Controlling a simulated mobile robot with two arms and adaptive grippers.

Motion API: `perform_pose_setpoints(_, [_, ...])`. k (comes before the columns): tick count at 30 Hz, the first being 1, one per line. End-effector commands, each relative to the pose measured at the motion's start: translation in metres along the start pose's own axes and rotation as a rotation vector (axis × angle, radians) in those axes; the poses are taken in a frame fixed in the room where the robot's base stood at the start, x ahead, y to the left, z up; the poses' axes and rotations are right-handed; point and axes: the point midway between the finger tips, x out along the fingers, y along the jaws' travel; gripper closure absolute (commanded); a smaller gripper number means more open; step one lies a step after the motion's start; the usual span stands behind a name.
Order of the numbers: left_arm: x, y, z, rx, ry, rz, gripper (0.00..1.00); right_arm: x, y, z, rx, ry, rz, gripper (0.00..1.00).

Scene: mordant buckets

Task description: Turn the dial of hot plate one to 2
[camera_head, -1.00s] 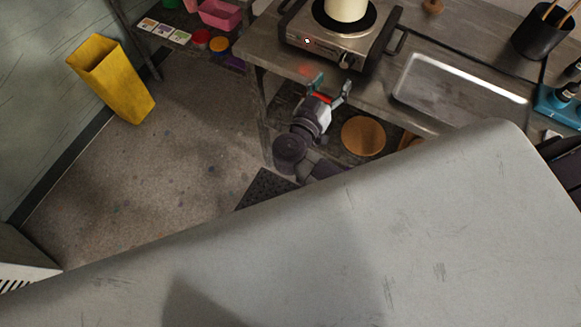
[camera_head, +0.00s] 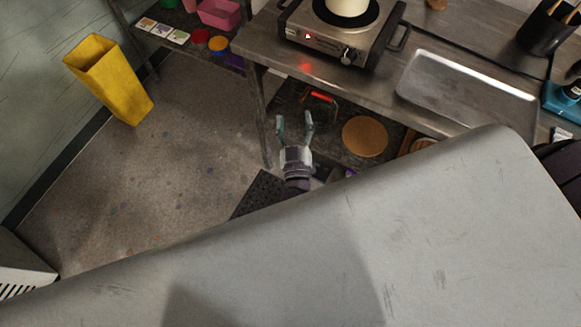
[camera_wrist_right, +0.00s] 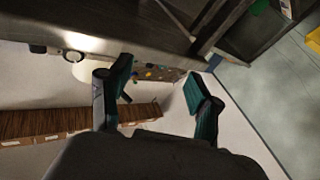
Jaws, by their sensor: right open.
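The hot plate (camera_head: 322,42) stands on the metal bench near the top of the head view, a cream pot (camera_head: 349,6) on its round black burner. Its dial (camera_head: 348,56) is a small knob on the front panel, and a small red light shows further left on that panel. I cannot read the dial's setting. My right gripper (camera_head: 295,120) is open and empty, in front of the bench edge, below and to the left of the dial. Its two teal fingers (camera_wrist_right: 160,95) show spread apart in the right wrist view. My left gripper is not in view.
A metal tray (camera_head: 466,91) lies on the bench to the right of the hot plate. The shelf below holds a round tan disc (camera_head: 365,137) and a red-handled item (camera_head: 322,96). A yellow bin (camera_head: 108,80) stands on the floor at left. My large grey body part covers the foreground.

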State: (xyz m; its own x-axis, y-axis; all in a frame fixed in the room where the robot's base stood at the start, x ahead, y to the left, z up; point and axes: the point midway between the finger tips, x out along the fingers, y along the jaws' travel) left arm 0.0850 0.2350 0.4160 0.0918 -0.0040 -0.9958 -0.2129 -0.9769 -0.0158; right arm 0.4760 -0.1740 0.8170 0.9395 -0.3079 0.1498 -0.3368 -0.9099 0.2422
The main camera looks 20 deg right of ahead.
Motion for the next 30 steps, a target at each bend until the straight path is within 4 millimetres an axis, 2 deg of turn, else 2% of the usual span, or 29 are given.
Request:
perform_pose_setpoints(1, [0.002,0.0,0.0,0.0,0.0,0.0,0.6,-0.003,-0.004,0.011,-0.004,-0.009,-0.031,0.37])
perform_pose_setpoints(9, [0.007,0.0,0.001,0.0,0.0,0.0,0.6,-0.022,-0.027,0.059,-0.011,-0.068,-0.197,0.37])
perform_pose_setpoints(21, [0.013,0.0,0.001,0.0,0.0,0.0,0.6,-0.057,-0.045,0.124,-0.021,-0.197,-0.375,0.37])
perform_pose_setpoints(30, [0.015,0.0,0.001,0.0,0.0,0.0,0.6,-0.074,-0.05,0.151,-0.022,-0.264,-0.439,0.37])
